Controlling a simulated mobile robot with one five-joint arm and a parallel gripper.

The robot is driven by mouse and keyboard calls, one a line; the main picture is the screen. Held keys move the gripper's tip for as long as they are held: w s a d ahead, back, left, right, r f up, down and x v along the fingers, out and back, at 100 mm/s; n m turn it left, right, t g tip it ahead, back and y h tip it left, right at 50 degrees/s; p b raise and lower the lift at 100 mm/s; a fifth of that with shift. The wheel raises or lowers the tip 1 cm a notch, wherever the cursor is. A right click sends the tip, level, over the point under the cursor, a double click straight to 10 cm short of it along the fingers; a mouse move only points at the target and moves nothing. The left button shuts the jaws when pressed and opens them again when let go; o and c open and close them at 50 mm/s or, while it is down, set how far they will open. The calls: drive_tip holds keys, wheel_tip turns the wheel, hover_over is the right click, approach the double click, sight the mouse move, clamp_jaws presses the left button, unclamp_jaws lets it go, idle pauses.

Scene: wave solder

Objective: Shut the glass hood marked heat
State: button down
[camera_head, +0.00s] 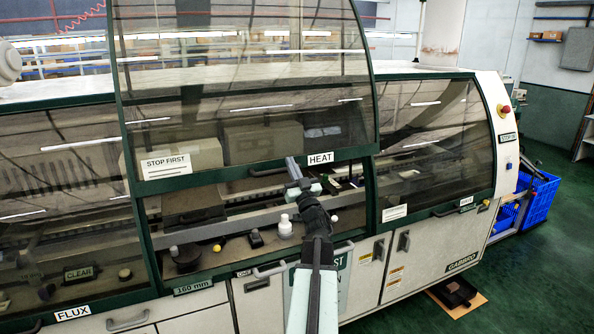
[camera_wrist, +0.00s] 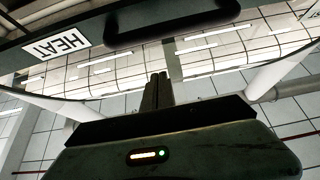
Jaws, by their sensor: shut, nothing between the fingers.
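The glass hood marked HEAT (camera_head: 245,100) is raised, with an open gap between its lower green frame and the machine's front ledge. Its HEAT label (camera_head: 318,158) sits on that lower frame, and shows upside down in the wrist view (camera_wrist: 55,46). A dark handle (camera_wrist: 170,22) is on the frame beside the label. My gripper (camera_head: 292,165) is in front of the frame, just left of the label in the head view. Its fingers are together and empty in the wrist view (camera_wrist: 158,88). I cannot tell whether they touch the frame.
The FLUX hood (camera_head: 60,190) on the left and another glass hood (camera_head: 430,140) on the right are down. A white bottle (camera_head: 285,228) and several small dark items stand on the ledge in the opening. Blue crates (camera_head: 538,200) stand at the right.

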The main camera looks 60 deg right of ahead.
drive_tip(key=w+f+b, duration=0.1)
drive_tip(key=w+d+f+b, duration=0.1)
drive_tip(key=b, duration=0.1)
drive_tip(key=shift+w+d+f+b, duration=0.15)
drive_tip(key=shift+d+f+b, duration=0.15)
drive_tip(key=shift+f, duration=0.1)
drive_tip(key=shift+f, duration=0.1)
